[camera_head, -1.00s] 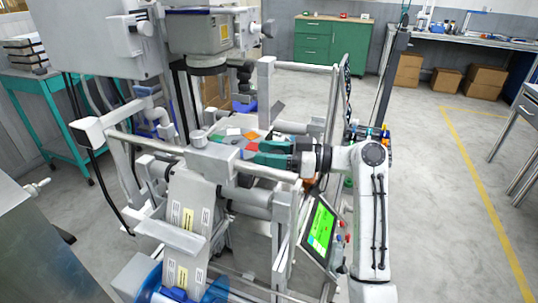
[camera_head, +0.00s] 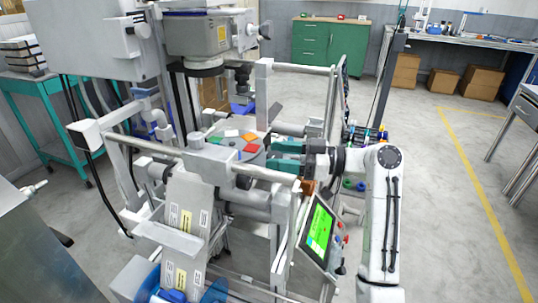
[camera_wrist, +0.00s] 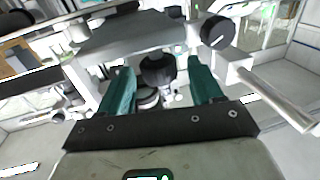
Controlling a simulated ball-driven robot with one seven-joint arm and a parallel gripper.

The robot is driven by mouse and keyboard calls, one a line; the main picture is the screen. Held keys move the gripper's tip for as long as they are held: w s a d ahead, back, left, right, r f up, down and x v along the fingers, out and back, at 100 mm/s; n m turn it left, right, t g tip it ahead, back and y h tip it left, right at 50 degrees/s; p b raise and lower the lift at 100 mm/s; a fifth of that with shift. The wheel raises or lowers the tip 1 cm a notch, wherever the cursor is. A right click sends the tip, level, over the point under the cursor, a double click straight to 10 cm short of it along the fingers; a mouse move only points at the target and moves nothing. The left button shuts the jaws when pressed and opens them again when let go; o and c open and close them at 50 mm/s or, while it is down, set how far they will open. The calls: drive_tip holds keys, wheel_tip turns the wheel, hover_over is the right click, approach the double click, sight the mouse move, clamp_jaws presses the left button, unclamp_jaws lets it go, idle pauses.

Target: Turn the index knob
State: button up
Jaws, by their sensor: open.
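A dark round knob (camera_wrist: 158,68) shows in the wrist view, between and beyond my fingertips. A second black knob with a white mark line (camera_wrist: 217,31) is up and to the right of it. I cannot tell for sure which is the index knob. My gripper (camera_head: 270,156) has two teal fingers, parted and pointing left, beside the round indexing table (camera_head: 225,157) with coloured pieces. In the wrist view my gripper (camera_wrist: 161,72) is open with the first knob seen in the gap; contact is not visible. The head view does not clearly show either knob.
A tilted screen with a green display (camera_head: 319,228) stands below my gripper. Grey machine rails (camera_head: 265,172) and a large machine head (camera_head: 200,35) surround the table. Open floor lies to the right (camera_head: 440,190).

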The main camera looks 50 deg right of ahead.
drive_tip(key=v, duration=0.7)
drive_tip(key=shift+s+d, duration=0.2)
drive_tip(key=shift+s, duration=0.1)
